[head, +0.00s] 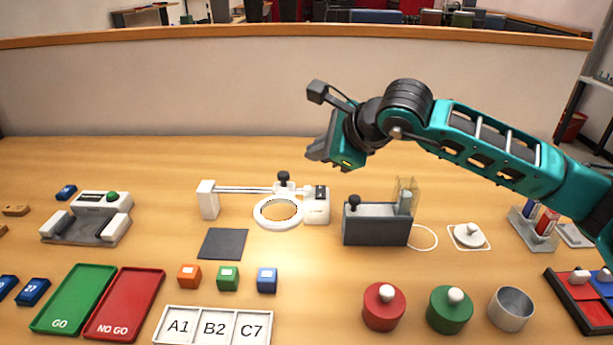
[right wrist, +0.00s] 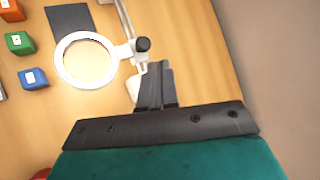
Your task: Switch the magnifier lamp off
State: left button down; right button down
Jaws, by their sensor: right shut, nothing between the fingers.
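The magnifier lamp (head: 278,211) stands at the middle of the table, with a white ring head, a silver rod, a black knob (head: 284,178) and a white box (head: 316,206) with a dark patch on top at its right end. Its ring (right wrist: 86,60) also shows in the right wrist view. My right gripper (head: 318,152) is shut and empty, above and slightly right of the lamp, apart from it in the head view. In the right wrist view its fingers (right wrist: 156,88) overlap the lamp's white box and hide part of it. Whether the lamp is lit I cannot tell.
A dark grey box with a clear guard (head: 375,225) stands right of the lamp. A dark square pad (head: 222,244) and orange, green and blue cubes (head: 228,278) lie in front. Red and green trays (head: 125,304) are front left. The table behind the lamp is clear.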

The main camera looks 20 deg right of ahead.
aim_at(324, 192)
pick_arm(q)
jog(key=shift+w+a, duration=0.1)
jog(key=shift+w, duration=0.3)
pick_arm(e)
jog(key=shift+w+d+r+t+h, duration=0.15)
jog(key=shift+w+d+r+h, duration=0.2)
jog(key=shift+d, duration=0.2)
jog(key=shift+w+d+r+t+h, duration=0.15)
jog(key=shift+w+d+r+h, duration=0.1)
jog(key=shift+w+d+r, duration=0.2)
pick_arm(q)
jog(key=shift+s, duration=0.1)
jog(key=shift+f, duration=0.15)
pick_arm(e)
jog(key=shift+f, duration=0.15)
